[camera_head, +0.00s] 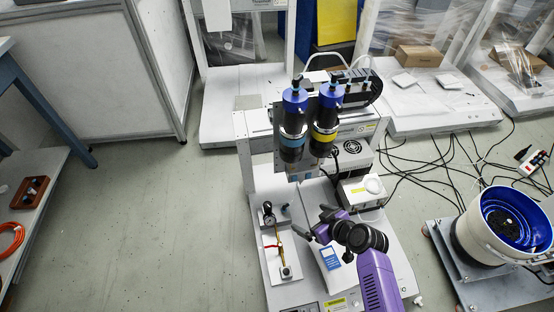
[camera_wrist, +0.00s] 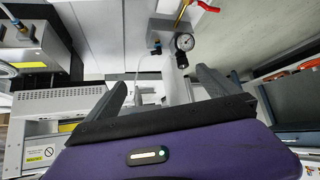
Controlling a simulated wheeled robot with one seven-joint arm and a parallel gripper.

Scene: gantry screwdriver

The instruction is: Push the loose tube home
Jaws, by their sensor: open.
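A thin pale tube (camera_wrist: 138,76) shows in the wrist view, running up toward a small dark push-in fitting (camera_wrist: 155,48) beside the round pressure gauge (camera_wrist: 185,42). I cannot tell whether its end is seated in the fitting or only rests near it. In the head view the gauge (camera_head: 268,208) stands on the pale panel at the machine's left front, with a brass valve (camera_head: 280,252) in front of it. My gripper (camera_head: 314,222) is to the right of the gauge; in the wrist view its dark fingers (camera_wrist: 160,78) are spread, with nothing seen gripped between them.
Two screwdriver units (camera_head: 308,125) hang from the gantry just behind my gripper. A white box (camera_head: 362,190) stands behind and to the right. A red valve lever (camera_wrist: 207,6) shows near the gauge. A bowl feeder (camera_head: 477,240) stands at far right. Open floor (camera_head: 150,220) lies left.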

